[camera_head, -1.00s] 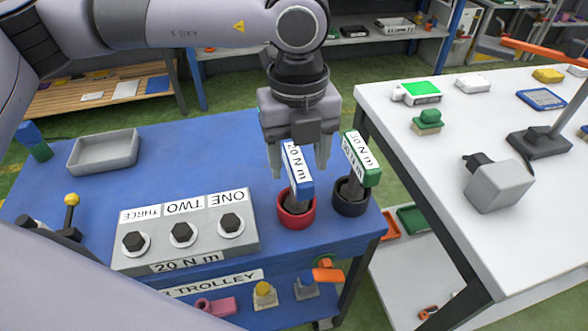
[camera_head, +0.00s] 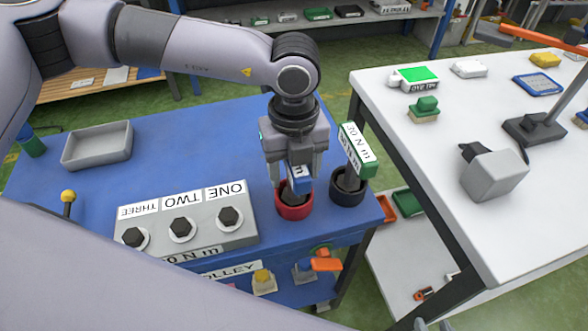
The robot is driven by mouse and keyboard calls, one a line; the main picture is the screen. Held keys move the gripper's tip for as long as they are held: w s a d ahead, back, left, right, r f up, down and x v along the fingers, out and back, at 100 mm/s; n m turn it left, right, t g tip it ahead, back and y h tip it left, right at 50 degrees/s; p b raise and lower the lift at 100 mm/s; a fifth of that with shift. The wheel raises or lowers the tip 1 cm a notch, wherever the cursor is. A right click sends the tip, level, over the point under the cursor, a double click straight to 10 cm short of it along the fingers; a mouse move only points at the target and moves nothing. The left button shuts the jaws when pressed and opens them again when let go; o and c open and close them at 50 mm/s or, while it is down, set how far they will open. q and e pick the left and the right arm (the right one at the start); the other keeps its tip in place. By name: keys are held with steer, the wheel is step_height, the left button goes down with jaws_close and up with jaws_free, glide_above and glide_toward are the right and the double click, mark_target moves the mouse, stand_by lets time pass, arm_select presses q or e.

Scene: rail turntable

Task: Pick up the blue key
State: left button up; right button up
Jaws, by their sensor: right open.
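The blue key (camera_head: 300,184), with a white "20 N m" label on its head, stands upright in a red round holder (camera_head: 293,210) on the blue trolley top. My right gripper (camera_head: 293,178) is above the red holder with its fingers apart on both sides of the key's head. The fingers hide part of the key, and contact is not clear. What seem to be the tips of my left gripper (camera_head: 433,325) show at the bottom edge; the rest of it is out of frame.
A green-headed key (camera_head: 357,150) stands in a dark holder (camera_head: 347,192) close on the right. A grey block (camera_head: 187,226) with three hex bolts is to the left. A grey tray (camera_head: 98,146) sits farther back. A white table (camera_head: 430,150) stands on the right.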

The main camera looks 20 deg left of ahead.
arm_select(q)
jaws_close()
steer(key=shift+r, duration=0.15)
